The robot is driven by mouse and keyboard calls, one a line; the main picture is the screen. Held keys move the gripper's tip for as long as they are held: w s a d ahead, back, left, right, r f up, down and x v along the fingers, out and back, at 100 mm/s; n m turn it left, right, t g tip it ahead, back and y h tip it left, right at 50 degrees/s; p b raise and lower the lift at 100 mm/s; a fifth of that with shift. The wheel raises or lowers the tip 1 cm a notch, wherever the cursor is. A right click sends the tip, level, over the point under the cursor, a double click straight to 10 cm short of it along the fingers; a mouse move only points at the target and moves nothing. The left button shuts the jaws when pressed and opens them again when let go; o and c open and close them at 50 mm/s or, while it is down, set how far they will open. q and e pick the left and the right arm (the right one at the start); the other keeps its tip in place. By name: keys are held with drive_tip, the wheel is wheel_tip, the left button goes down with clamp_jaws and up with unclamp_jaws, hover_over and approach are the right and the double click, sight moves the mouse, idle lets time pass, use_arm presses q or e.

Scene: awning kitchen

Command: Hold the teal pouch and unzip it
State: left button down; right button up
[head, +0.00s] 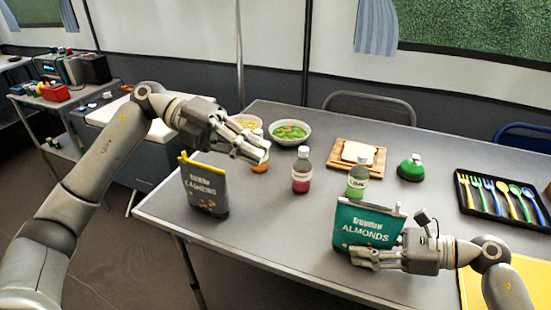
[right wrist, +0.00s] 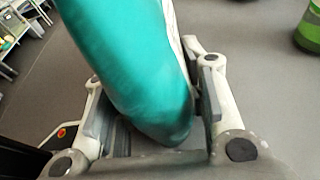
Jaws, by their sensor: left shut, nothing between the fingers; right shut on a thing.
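The teal pouch (head: 362,222), labelled ALMONDS, stands upright near the front edge of the table, with a pale strip along its top. My right gripper (head: 372,257) is shut on its lower part. In the right wrist view the teal pouch (right wrist: 130,65) lies between the fingers of my right gripper (right wrist: 150,115). I cannot tell whether the zip is open. My left gripper (head: 258,150) is shut and empty. It is over the table, left of and behind the teal pouch and apart from it, in front of an orange-filled bottle.
A dark pouch (head: 205,187) with a yellow top stands at the table's left. A red bottle (head: 301,174) and a green bottle (head: 357,181) stand between the grippers. Behind are a bowl (head: 290,132), a bread board (head: 357,157), a green bell (head: 411,168) and a cutlery tray (head: 466,206).

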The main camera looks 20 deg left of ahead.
use_arm(q)
drive_tip(key=shift+a+r, duration=0.1)
drive_tip(key=shift+a, duration=0.25)
use_arm(e)
drive_tip(key=o, duration=1)
drive_tip(key=shift+d, duration=0.1)
